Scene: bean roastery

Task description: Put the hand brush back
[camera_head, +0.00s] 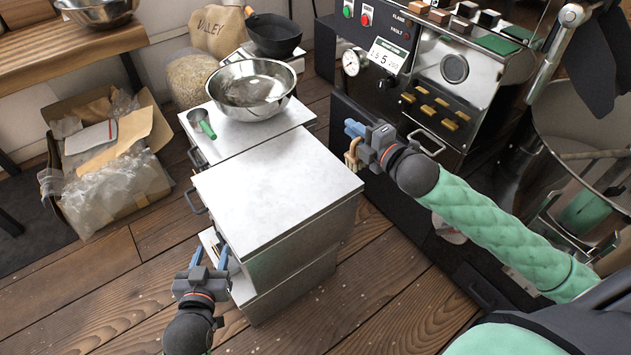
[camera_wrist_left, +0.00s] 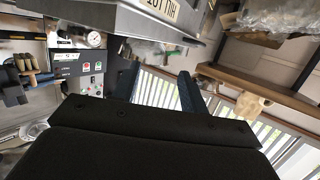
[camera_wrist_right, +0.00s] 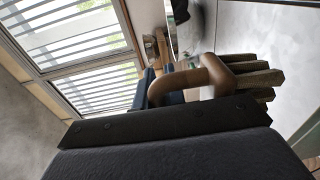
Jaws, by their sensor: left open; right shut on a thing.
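The hand brush (camera_wrist_right: 207,78), with a brown looped handle and stubby tan bristle tufts, is held in my right gripper (camera_head: 358,135). In the head view the brush (camera_head: 352,157) shows small and tan, hanging below the blue fingers in front of the roaster. It also shows at the left edge of the left wrist view (camera_wrist_left: 26,68). My right gripper is shut on its handle, clear of any surface. My left gripper (camera_head: 210,258) is open and empty, low beside the left side of the metal cabinet (camera_head: 275,185), close to its drawer fronts.
The cabinet's front top is bare. Behind it stand a steel bowl (camera_head: 250,88) and a green-handled scoop (camera_head: 202,124). The roaster (camera_head: 445,75) stands at the right. A box of packaging (camera_head: 112,165) sits on the floor at left. Wooden floor is free in front.

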